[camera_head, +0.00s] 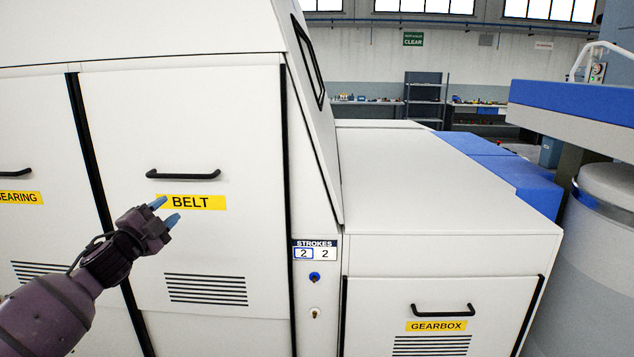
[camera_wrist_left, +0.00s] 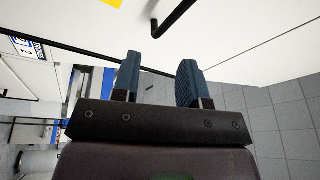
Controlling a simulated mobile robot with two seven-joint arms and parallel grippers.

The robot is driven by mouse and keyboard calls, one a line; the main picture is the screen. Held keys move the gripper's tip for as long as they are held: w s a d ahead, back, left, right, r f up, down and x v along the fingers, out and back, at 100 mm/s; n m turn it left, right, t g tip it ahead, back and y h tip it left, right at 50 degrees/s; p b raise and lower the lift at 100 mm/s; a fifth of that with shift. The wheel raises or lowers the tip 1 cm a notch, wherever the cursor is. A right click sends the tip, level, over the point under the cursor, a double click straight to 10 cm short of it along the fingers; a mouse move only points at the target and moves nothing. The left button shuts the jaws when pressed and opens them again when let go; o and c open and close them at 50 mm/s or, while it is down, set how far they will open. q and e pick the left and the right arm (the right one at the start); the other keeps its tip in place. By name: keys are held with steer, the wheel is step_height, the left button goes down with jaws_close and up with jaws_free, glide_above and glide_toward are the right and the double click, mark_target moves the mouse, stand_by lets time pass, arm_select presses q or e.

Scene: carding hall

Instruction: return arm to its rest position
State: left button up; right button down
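My left arm (camera_head: 55,305) comes in from the lower left of the head view. My left gripper (camera_head: 168,212) is in front of the white door labelled BELT, just below its black handle (camera_head: 183,175) and by the left end of the yellow label (camera_head: 197,203). Its two blue fingers are apart with nothing between them. In the left wrist view the gripper (camera_wrist_left: 158,80) also shows its fingers spread and empty, with a black handle beyond them. My right gripper is in neither view.
The white machine has a BEARING label (camera_head: 20,197) at left and a GEARBOX door (camera_head: 437,310) at right. A STROKES panel (camera_head: 315,250) reads 2 and 2, above a blue button (camera_head: 315,277). A grey cylinder (camera_head: 600,240) stands at the right edge.

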arm_select(q)
steer(key=s+d+f+n+g+y, duration=0.1)
steer(key=s+d+f+n, duration=0.25)
steer(key=s+f, duration=0.5)
steer(key=s+d+f+n+g+y, duration=0.2)
steer(key=s+f+n, duration=0.35)
steer(key=f, duration=0.55)
steer(key=s+f+n+g+y, duration=0.1)
steer(key=s+f+n+g, duration=0.1)
steer(key=s+f, duration=0.7)
steer(key=s+f+n+g+y, duration=0.1)
steer(key=s+f+n, duration=0.3)
steer(key=s+f, duration=0.5)
steer(key=s+g, duration=0.1)
steer(key=s, duration=0.7)
steer(key=shift+d+f+n+g+y, duration=0.15)
steer(key=shift+d+n+g+y, duration=0.15)
steer(key=shift+d+n+y, duration=0.1)
